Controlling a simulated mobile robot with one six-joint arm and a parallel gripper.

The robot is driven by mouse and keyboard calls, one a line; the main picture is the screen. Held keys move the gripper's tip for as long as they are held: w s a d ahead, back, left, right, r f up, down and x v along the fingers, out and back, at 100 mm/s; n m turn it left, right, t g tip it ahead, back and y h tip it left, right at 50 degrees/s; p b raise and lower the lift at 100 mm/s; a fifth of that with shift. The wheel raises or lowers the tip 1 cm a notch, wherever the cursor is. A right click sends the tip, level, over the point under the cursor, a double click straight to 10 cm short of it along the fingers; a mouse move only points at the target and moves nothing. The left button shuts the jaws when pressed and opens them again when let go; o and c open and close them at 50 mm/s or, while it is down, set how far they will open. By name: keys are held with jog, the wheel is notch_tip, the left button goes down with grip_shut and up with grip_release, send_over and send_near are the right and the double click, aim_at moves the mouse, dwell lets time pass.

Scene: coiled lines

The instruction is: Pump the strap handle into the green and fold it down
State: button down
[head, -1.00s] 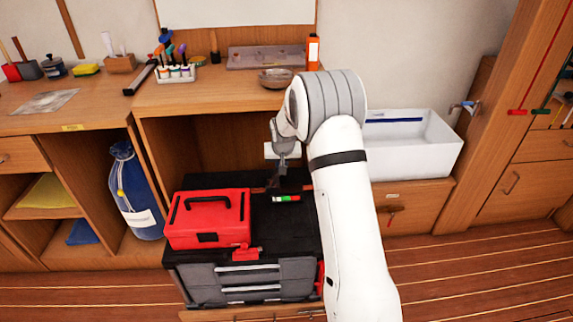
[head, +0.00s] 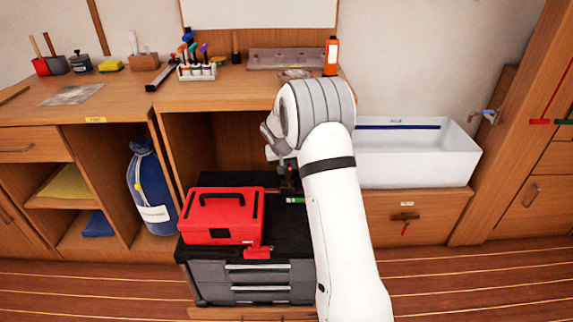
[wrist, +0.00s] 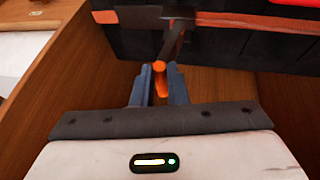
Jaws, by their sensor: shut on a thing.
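The strap handle (wrist: 171,42) is a dark lever with an orange end, rising from an orange strap (wrist: 125,17) that runs across a black case. My gripper (wrist: 161,84) has its two blue-grey fingers closed around the orange end in the wrist view. In the head view my gripper (head: 287,176) is over the back right of the black case, partly hidden by my arm. A small gauge (head: 295,200) with a green part shows just below it; the rest of the gauge is hidden by my arm, so I cannot read it.
A red toolbox (head: 222,228) sits on the left of the black case, close to my gripper. Wooden cabinet walls (wrist: 60,70) stand near my gripper. A white sink (head: 420,160) is to the right, and a blue bag (head: 150,195) is to the left.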

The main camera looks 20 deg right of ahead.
jog(key=shift+s+f, duration=0.4)
jog(key=shift+f, duration=0.4)
jog(key=c, duration=1.8)
grip_release()
jog(key=shift+c, duration=0.2)
jog(key=shift+o, duration=0.8)
jog(key=shift+w+d+f, duration=0.1)
jog(key=shift+w+f, duration=0.15)
jog(key=shift+w, duration=0.05)
jog(key=shift+o, duration=1.2)
jog(key=shift+r, duration=0.35)
jog(key=shift+w, duration=0.1)
jog(key=p+v, duration=0.1)
jog(key=v, duration=0.6)
jog(key=shift+r+p, duration=0.3)
